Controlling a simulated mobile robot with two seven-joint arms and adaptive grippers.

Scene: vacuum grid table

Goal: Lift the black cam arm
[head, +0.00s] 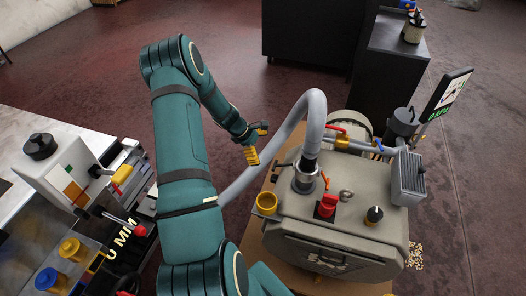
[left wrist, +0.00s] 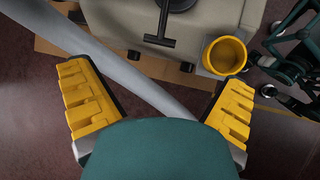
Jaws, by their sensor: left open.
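A black T-shaped lever (left wrist: 162,30) shows at the top of the left wrist view, against the side of the beige machine; it looks like the cam arm. In the head view a small dark bar (head: 282,164) on the machine's left side may be the same part. My left gripper (head: 256,143) is open and empty, beside the machine's left side. In the left wrist view its yellow fingers (left wrist: 158,85) are spread wide, with the lever beyond them and apart from them. My right gripper is not in view.
A grey hose (head: 313,105) arches from the machine (head: 340,228) and passes beyond my open fingers in the left wrist view (left wrist: 130,75). A yellow cup (head: 266,203) sticks out from the machine near the lever. A workbench (head: 15,205) with equipment stands at left.

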